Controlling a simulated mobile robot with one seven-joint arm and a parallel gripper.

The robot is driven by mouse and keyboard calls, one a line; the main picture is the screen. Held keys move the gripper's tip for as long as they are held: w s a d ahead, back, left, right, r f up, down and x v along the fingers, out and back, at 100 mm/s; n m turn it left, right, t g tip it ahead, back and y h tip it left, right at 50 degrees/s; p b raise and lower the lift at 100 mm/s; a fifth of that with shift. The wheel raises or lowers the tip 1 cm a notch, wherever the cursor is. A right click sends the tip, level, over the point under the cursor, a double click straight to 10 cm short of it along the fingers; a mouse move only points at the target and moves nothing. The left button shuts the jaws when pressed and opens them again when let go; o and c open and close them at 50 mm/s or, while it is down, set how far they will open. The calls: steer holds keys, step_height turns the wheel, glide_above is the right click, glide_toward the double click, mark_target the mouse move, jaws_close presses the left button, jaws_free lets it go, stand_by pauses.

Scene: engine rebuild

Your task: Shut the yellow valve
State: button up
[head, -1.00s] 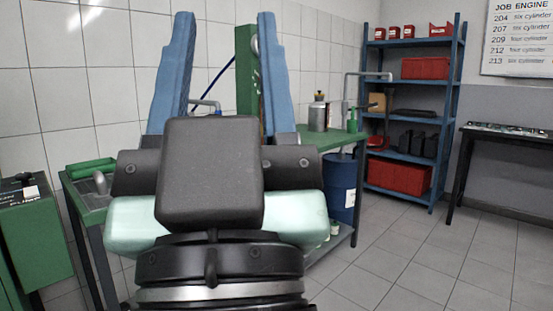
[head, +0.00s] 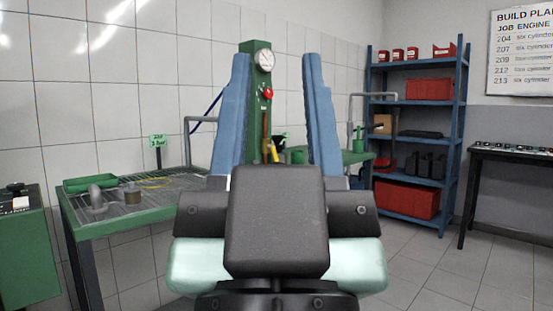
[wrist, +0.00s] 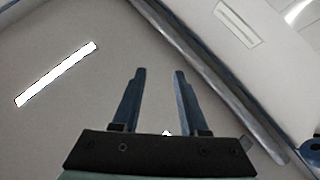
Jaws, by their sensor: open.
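The yellow valve (head: 275,155) shows as a small yellow handle low on a green column (head: 248,85), between my fingers in the head view. A red knob (head: 268,93) and a round white gauge (head: 264,60) sit above it on the column. My gripper (head: 277,65) is open and empty, its two blue fingers pointing up on either side of the column, nearer the camera than it. The wrist view shows the open fingers (wrist: 158,72) against the ceiling, with no valve in sight. My gripper's body may hide things below the handle.
A green bench (head: 130,218) with a green tray (head: 90,183) and metal parts stands behind, left of my gripper. A blue shelf (head: 460,130) with red bins stands at the back right. A dark table (head: 500,152) is at the right edge. Floor at the right is clear.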

steer(key=shift+r, duration=0.25)
steer(key=shift+c, duration=1.2)
step_height(320, 180, up, 2)
steer(key=p, duration=0.3)
steer(key=shift+r, duration=0.25)
jaws_close()
step_height(320, 180, up, 34)
steer(key=p, duration=3.3)
steer(key=shift+p, duration=0.35)
steer(key=shift+f, duration=0.1)
steer(key=shift+w, duration=0.1)
